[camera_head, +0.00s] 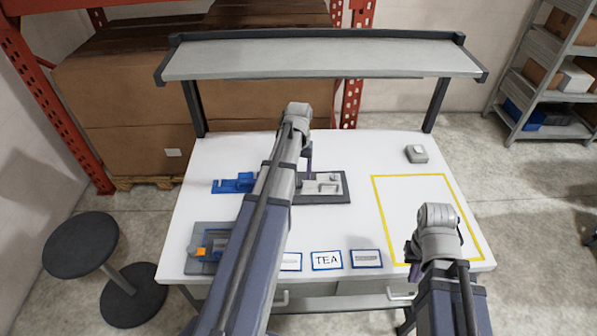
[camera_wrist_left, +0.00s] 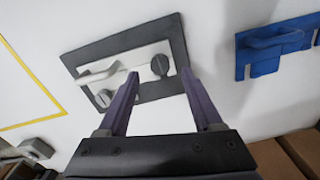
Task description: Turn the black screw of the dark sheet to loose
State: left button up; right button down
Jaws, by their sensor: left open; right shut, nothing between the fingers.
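The dark sheet (camera_head: 322,200) lies on the white table and carries a light grey plate with a raised handle. One screw (camera_wrist_left: 160,65) appears between my left fingertips, with gaps on both sides. In the head view the left arm hides part of the sheet. My right gripper (camera_head: 411,256) is shut and empty near the front right.
A blue sheet (camera_head: 222,186) with a handle lies left of the dark one. A grey unit with an orange part (camera_head: 200,251) is front left. Cards, one reading TEA (camera_head: 326,260), line the front. A yellow outline (camera_head: 420,177) encloses free table. A grey box (camera_head: 416,154) stands behind it.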

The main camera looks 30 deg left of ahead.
aim_at(299, 184)
pick_arm(q)
notch_tip(299, 184, up, 4)
jog(key=shift+f+p, duration=0.25)
jog(key=shift+p, duration=0.95)
pick_arm(e)
notch_tip(299, 184, up, 4)
jog(key=shift+f, duration=0.25)
pick_arm(q)
jog(key=shift+f, duration=0.1)
jog(key=shift+d, duration=0.1)
jog(key=s+d+f+m+b, duration=0.1)
jog(key=s+d, duration=0.4)
jog(key=d, duration=0.5)
jog(key=s+d+f+m+b, duration=0.1)
jog(key=s+d+m, duration=0.3)
jog(key=d, duration=0.6)
jog(key=s+d+f+m+y+b, duration=0.1)
jog(key=s+d+m, duration=0.1)
jog(key=s+d, duration=0.5)
jog(key=d, duration=0.3)
jog(key=shift+s+f+m+b, duration=0.2)
jog(key=shift+s+m+b, duration=0.1)
jog(key=shift+m+b, duration=0.1)
pick_arm(e)
notch_tip(299, 184, down, 4)
jog(key=shift+r, duration=0.15)
